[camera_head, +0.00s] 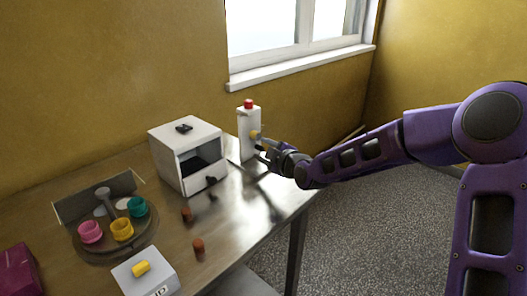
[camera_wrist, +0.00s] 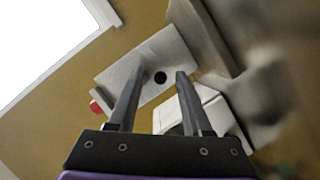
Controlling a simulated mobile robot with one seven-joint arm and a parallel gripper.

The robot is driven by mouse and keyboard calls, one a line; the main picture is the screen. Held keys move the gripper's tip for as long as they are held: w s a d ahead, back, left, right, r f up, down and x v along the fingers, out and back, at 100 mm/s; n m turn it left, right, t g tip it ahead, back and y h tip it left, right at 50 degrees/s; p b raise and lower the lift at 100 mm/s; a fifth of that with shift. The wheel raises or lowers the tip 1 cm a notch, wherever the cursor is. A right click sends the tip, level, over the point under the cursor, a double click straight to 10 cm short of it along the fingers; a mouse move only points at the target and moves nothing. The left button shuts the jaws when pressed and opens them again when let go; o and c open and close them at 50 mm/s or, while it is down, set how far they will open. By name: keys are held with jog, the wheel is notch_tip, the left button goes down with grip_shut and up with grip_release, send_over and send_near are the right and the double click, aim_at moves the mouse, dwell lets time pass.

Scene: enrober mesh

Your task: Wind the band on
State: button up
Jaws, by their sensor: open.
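A white upright post (camera_head: 246,122) with a red cap (camera_head: 248,103) and a yellow knob (camera_head: 254,135) on its side stands near the table's back edge. My gripper (camera_head: 263,149) is at the post's right side, close to the yellow knob. In the wrist view its fingers (camera_wrist: 160,74) are apart, either side of the dark spot, with nothing visible between them. I cannot tell whether they touch the post. I cannot identify a band.
A white open-fronted box (camera_head: 178,135) stands left of the post. Two red-brown pegs (camera_head: 198,246) stand on the metal table (camera_head: 235,217). A round tray (camera_head: 100,254) with coloured cups and a white box with a yellow knob (camera_head: 141,268) are at the front left.

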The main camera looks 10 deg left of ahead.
grip_shut()
jog(key=shift+r, duration=0.1)
dwell(0.5)
